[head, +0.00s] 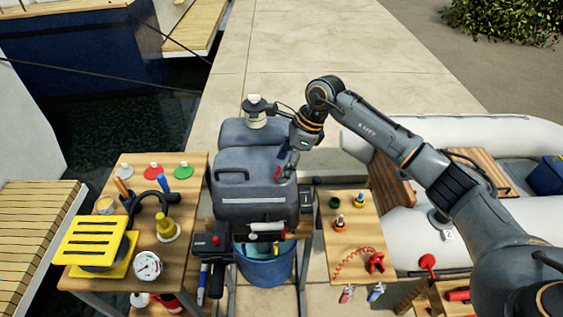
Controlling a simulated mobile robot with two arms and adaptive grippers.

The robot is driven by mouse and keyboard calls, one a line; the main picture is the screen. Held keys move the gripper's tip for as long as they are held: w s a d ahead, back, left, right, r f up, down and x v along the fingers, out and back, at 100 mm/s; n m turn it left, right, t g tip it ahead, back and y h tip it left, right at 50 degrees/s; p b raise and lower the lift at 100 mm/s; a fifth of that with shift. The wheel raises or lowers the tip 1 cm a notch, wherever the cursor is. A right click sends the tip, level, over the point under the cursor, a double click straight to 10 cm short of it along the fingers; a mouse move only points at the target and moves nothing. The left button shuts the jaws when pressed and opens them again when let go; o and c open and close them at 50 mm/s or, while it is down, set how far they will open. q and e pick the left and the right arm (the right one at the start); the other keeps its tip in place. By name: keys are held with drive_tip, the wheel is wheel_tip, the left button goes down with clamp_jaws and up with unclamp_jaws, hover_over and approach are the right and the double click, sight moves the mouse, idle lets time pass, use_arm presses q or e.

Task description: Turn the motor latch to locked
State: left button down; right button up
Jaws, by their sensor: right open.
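A grey outboard motor (252,208) stands upright at the middle of the head view, with its cowling on and a black handle on its left side. A small red part (278,173) shows at the cowling's right edge; it may be the latch, but it is too small to tell which way it is turned. My right gripper (290,170) is open at that edge, close beside the red part. I cannot tell whether they touch. The fingers partly hide this side of the motor. My left gripper is not in view.
A wooden table (190,180) on the left holds a yellow slotted box (92,240), a gauge (146,265) and coloured discs. A smaller table (345,207) on the right holds small parts and a red coil. A blue bucket (265,268) sits below the motor.

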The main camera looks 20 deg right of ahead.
drive_tip(key=shift+x, duration=0.85)
drive_tip(key=shift+c, duration=0.4)
drive_tip(key=c, duration=1.1)
